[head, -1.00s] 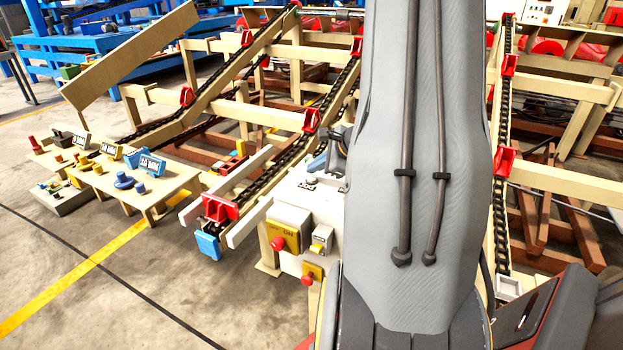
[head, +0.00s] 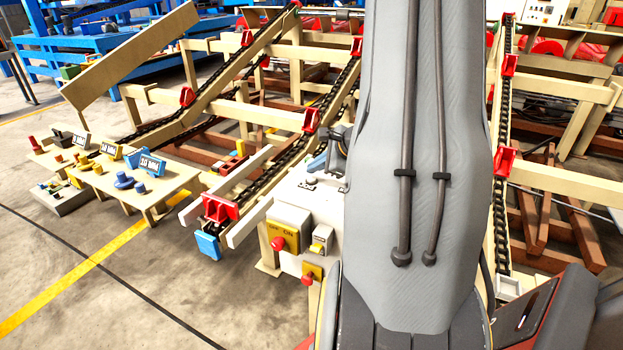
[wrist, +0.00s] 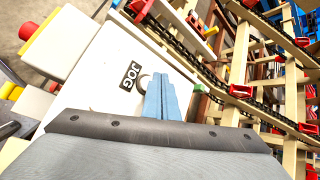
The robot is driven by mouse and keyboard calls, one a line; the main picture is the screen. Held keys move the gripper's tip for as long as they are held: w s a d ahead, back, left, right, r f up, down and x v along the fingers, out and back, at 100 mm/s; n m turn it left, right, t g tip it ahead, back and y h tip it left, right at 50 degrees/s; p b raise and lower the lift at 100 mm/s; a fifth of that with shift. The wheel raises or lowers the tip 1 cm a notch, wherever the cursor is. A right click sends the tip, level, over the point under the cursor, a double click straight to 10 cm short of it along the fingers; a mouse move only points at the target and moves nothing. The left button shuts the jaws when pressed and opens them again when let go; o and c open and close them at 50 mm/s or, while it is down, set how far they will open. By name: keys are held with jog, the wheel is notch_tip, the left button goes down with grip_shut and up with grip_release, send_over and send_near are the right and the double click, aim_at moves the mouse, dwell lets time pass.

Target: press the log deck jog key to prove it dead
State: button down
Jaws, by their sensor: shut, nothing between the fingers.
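In the wrist view the black JOG label (wrist: 131,75) lies on a white panel (wrist: 100,65). A small round grey key (wrist: 145,81) shows beside the label, partly covered by my fingers. My gripper (wrist: 160,84) is shut, with its blue fingers together and empty, over the panel right beside the key. I cannot tell whether the fingertips touch it. In the head view my arm hides most of the gripper; its blue fingers (head: 318,161) show above the white cabinet (head: 300,195). The JOG label cannot be read there.
A yellow OFF/ON switch box (head: 289,232) with a red knob is on the cabinet's near side. A red button (head: 308,279) on yellow is below. Chain conveyor rails (head: 290,160) run behind. A bench (head: 150,190) with lock and tag items stands left.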

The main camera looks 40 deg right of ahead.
jog(key=shift+f, duration=0.2)
jog(key=shift+f+b, duration=0.25)
jog(key=shift+b, duration=0.4)
jog(key=shift+f+b, duration=0.4)
jog(key=shift+b, duration=0.1)
dwell(0.5)
jog(key=shift+r, duration=0.15)
jog(key=shift+r+p, duration=0.45)
jog(key=shift+r, duration=0.3)
notch_tip(320, 180, up, 5)
jog(key=p, duration=0.3)
dwell(0.5)
dwell(0.6)
